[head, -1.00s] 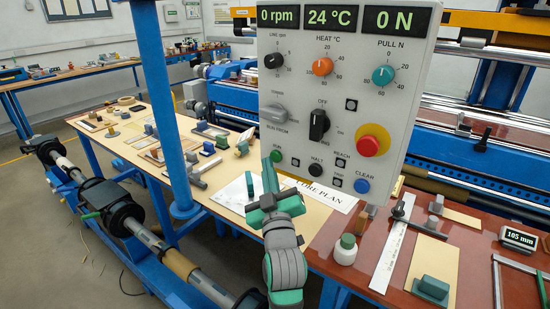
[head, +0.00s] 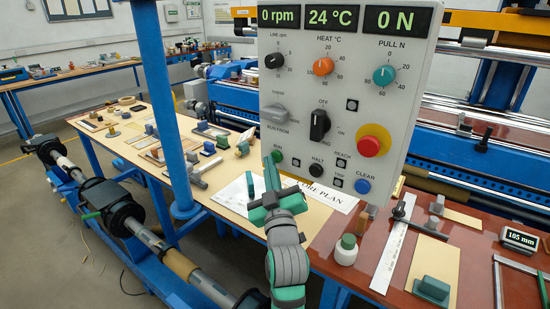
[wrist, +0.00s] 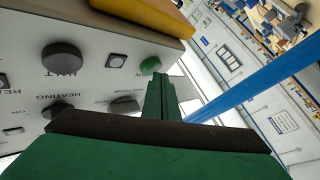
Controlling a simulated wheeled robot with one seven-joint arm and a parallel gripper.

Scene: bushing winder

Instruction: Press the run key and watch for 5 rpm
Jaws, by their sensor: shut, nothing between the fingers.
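The control panel (head: 345,100) shows 0 rpm on its left display (head: 278,16). In the wrist view the run key (wrist: 150,65) sits just beyond the closed fingertips (wrist: 159,78). I cannot tell whether they touch it. The line rpm knob (head: 274,61) is black, at the panel's upper left.
A black halt key (head: 317,171), a blue clear key (head: 362,186) and a red mushroom button (head: 369,146) are on the same panel. A grey selector (head: 274,113) is above the run key. A blue post (head: 170,100) stands to the left. Parts cover the bench below.

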